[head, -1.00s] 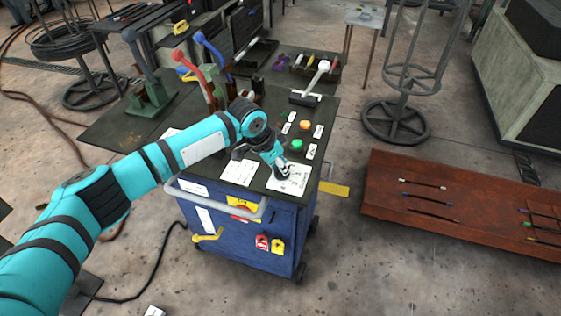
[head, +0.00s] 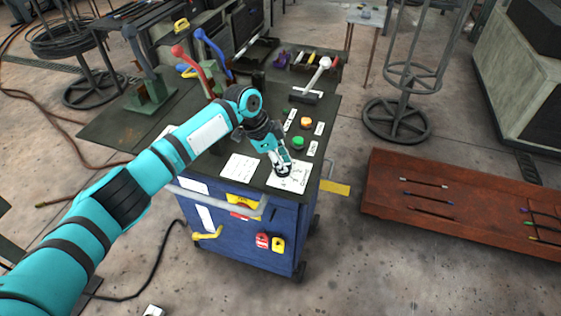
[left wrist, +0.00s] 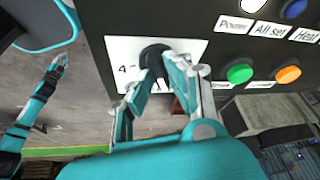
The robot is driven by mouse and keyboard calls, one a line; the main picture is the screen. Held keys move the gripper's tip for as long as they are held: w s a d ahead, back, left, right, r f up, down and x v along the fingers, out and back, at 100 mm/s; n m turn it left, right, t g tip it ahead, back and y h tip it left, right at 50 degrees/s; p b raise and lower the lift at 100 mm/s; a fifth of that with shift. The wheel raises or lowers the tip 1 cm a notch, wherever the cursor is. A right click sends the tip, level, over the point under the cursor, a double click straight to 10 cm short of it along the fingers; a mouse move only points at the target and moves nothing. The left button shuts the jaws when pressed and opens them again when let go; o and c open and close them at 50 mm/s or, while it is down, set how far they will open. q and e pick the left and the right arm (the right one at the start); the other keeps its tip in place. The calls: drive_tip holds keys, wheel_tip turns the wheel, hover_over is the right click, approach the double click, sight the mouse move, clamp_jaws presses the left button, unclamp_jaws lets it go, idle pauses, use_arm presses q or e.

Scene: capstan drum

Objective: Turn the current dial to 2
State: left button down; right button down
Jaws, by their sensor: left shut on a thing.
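The current dial is a black knob (left wrist: 152,58) on a white plate (left wrist: 114,50) with printed numbers; a 4 shows at the plate's left. The plate (head: 292,184) also shows at the front right corner of the cart top in the head view. My left gripper (head: 284,171) points down at it, its fingers (left wrist: 158,78) shut on the knob. The fingers hide part of the knob and scale, so I cannot read the setting. What looks like my right gripper (left wrist: 60,62) is small at the left of the wrist view, away from the dial; its jaws are unclear.
Beside the dial are a green button (head: 298,143) and an orange button (head: 306,123). Red (head: 184,57) and blue (head: 203,40) levers stand behind my arm. A handrail (head: 225,207) runs along the cart's front. A brown bench (head: 470,195) stands at right.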

use_arm(q)
drive_tip(key=shift+s+f, duration=0.15)
drive_tip(key=shift+f, duration=0.1)
drive_tip(key=c, duration=1.3)
unclamp_jaws()
drive_tip(key=shift+r, duration=0.15)
drive_tip(key=v, duration=1.1)
drive_tip(key=shift+r, duration=0.45)
drive_tip(key=shift+f, duration=0.1)
